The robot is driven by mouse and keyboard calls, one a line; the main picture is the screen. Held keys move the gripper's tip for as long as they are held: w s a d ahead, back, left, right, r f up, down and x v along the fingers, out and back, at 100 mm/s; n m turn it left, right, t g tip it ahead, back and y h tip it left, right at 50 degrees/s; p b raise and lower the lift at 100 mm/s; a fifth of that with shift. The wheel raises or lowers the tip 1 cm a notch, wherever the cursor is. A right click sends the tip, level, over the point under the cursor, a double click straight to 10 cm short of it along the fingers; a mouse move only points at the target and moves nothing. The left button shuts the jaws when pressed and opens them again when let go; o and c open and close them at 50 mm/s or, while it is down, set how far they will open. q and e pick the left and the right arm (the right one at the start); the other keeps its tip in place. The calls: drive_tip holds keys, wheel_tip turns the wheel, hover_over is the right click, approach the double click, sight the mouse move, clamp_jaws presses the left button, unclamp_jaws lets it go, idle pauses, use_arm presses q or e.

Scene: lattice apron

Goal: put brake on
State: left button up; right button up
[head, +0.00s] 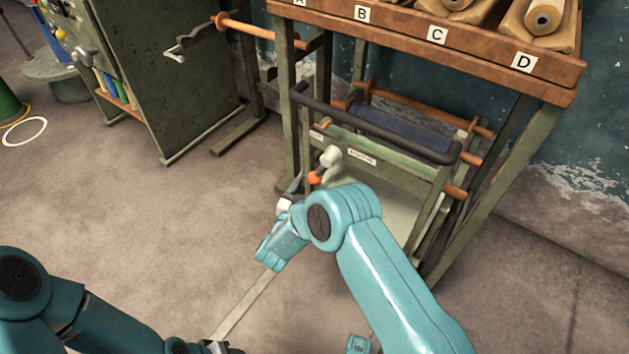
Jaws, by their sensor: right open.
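A green-framed trolley (395,180) with a dark push bar (375,125) stands under the table. At its near left corner is a small lever with a pale knob (330,157) and an orange-red part (315,178) below it, which may be the brake. My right gripper (291,190) is open, just left of and slightly below the orange-red part. I cannot tell whether it touches. My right arm hides the trolley's lower left side and its wheels there. My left gripper (218,348) is at the bottom edge, mostly cut off, so its jaws cannot be read.
The wooden table (450,62) with lettered bays and rolls stands over the trolley, its legs close by. A green cabinet (170,75) with a crank (190,45) stands at the back left. A pale strip (245,305) runs along the floor.

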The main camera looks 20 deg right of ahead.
drive_tip(key=shift+b+x, duration=0.4)
drive_tip(key=shift+x, duration=1.6)
clamp_jaws()
